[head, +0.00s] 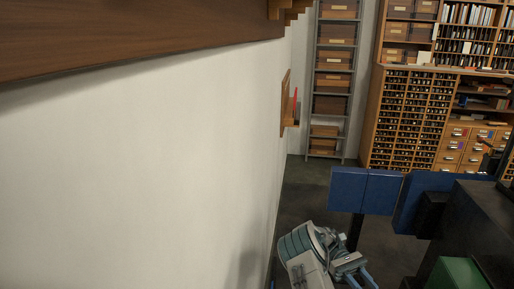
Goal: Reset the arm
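My arm shows at the bottom centre of the head view, as grey and teal rounded links low beside the white wall. My gripper (361,279) is at its lower right end, with two light blue fingers pointing down and right. A narrow gap shows between the fingers, and I see nothing held there. The finger ends are close to the bottom edge of the picture.
The white wall (150,170) fills the left side, close to my arm. Blue panels (366,191) and dark machinery with a green part (458,274) stand at the right. A metal shelf (333,85) and wooden cabinets (410,118) are at the back. Dark floor (310,190) lies between.

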